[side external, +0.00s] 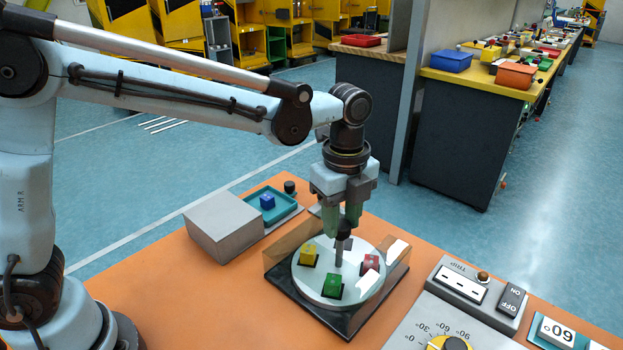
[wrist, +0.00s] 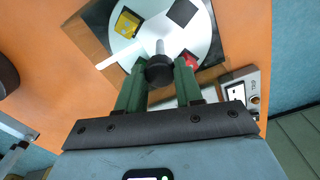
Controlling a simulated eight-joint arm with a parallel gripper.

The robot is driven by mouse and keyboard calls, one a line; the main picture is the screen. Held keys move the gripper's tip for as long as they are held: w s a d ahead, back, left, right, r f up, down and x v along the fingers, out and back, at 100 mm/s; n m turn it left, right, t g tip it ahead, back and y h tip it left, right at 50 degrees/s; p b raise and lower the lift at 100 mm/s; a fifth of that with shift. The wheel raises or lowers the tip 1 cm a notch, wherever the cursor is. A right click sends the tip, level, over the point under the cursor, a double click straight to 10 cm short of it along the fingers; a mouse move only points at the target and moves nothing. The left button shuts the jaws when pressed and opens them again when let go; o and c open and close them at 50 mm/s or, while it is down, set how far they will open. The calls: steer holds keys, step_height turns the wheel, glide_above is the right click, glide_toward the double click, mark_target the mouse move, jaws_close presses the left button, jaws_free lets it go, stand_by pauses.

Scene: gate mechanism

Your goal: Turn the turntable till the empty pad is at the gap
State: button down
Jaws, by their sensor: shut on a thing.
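The turntable (side external: 313,283) is a pale round disc in a dark square base. A yellow block (side external: 308,253) sits at its left, a green block (side external: 332,286) at the front and a red block (side external: 370,263) at the right. The wrist view shows the empty black pad (wrist: 182,12) between yellow and red; my gripper largely hides that back area in the side view. My gripper (side external: 343,222) is shut on the black knob (wrist: 159,72) atop the disc's metal post. I cannot clearly make out the gap.
Low walls (side external: 288,247) edge the turntable base. Behind it are a grey box (side external: 222,225) and a teal tray (side external: 285,212) with a blue block (side external: 267,202). A switch box (side external: 478,291) and a dial (side external: 449,343) are at the right. The orange table is clear at front left.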

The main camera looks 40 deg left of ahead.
steer(key=shift+m, duration=2.8)
steer(key=c, duration=0.7)
jaws_free()
steer(key=shift+c, duration=0.2)
steer(key=shift+r, duration=0.1)
step_height(320, 180, up, 12)
